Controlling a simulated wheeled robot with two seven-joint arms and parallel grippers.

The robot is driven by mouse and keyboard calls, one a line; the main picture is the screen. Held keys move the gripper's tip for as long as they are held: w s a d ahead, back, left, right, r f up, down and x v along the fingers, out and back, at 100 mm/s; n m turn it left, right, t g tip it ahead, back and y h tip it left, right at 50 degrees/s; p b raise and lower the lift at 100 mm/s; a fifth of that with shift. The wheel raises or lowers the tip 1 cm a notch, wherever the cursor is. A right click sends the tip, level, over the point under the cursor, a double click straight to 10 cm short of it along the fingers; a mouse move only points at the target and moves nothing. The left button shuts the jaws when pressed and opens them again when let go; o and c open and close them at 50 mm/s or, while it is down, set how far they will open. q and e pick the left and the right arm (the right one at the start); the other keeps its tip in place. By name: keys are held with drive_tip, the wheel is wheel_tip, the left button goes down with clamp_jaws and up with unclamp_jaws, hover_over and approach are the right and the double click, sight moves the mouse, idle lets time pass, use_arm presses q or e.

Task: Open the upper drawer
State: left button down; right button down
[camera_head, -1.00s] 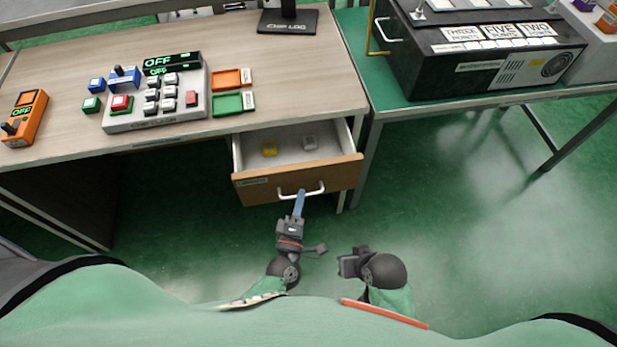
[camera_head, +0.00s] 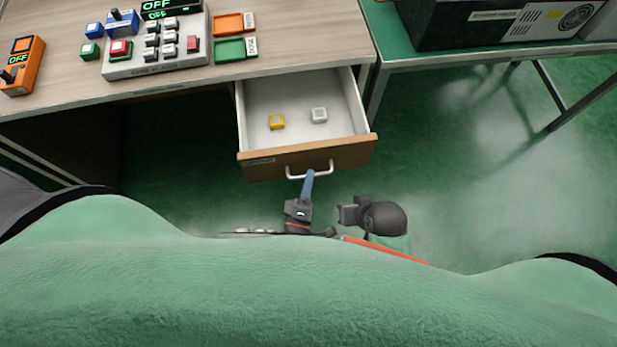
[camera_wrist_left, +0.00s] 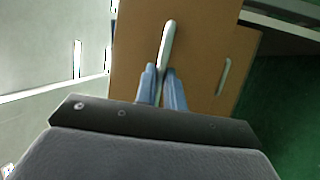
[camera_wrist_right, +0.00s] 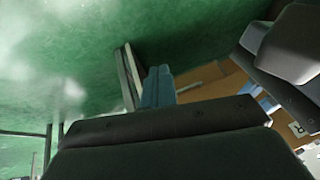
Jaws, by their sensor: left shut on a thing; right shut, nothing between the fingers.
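The upper drawer (camera_head: 262,166) has a wooden front and a white inside, and stands well out from the desk. Its white bar handle (camera_head: 322,171) is on the front. My left gripper (camera_head: 308,183) is shut on this handle, with blue fingers touching it. The left wrist view shows the fingers (camera_wrist_left: 163,88) closed around the handle (camera_wrist_left: 168,42). My right gripper (camera_head: 343,214) is shut and empty, to the right of the left one and apart from the drawer. Its closed blue fingers show in the right wrist view (camera_wrist_right: 158,85).
A yellow block (camera_head: 277,121) and a white block (camera_head: 319,115) lie in the drawer. The desk (camera_head: 310,40) carries a button panel (camera_head: 150,65) and trays. A second handle (camera_wrist_left: 223,77) shows below. A green table (camera_head: 460,58) with a black box stands right; floor there is clear.

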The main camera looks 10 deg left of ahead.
use_arm(q)
drive_tip(key=c, duration=1.5)
unclamp_jaws()
use_arm(e)
drive_tip(key=shift+f, duration=0.1)
